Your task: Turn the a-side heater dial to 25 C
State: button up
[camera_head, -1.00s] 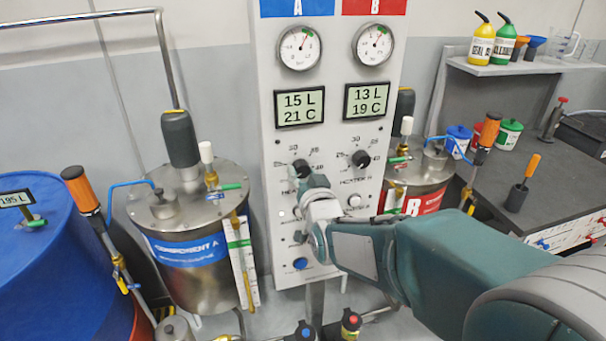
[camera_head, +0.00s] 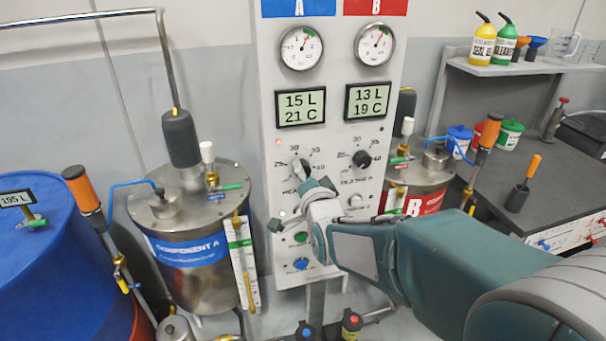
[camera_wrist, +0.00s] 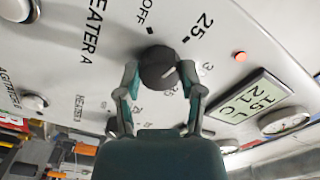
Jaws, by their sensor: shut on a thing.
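The A-side heater dial is a dark round knob (camera_wrist: 157,66) beside the HEATER A label, on the grey control panel (camera_head: 268,110). In the wrist view, my gripper (camera_wrist: 160,72) has one finger on each side of the dial and is shut on it. The dial's pale mark points toward the 25-to-30 side of the scale; I cannot read the exact setting. In the head view, my gripper (camera_head: 303,170) partly covers the dial. The A display (camera_head: 301,107) reads 15 L and 21 C.
The heater B dial (camera_head: 362,159) sits just right of my gripper. A red lamp (camera_wrist: 241,56) is near the 25 mark. Green and blue buttons (camera_head: 300,264) lie below. The component A tank (camera_head: 195,250) stands left, and a dark workbench (camera_head: 550,195) stands right.

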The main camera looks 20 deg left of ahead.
jog(key=shift+m, duration=0.3)
jog(key=o, duration=1.2)
jog(key=shift+w, duration=0.1)
jog(key=shift+c, duration=0.2)
jog(key=v, duration=1.2)
jog(key=shift+f, duration=0.1)
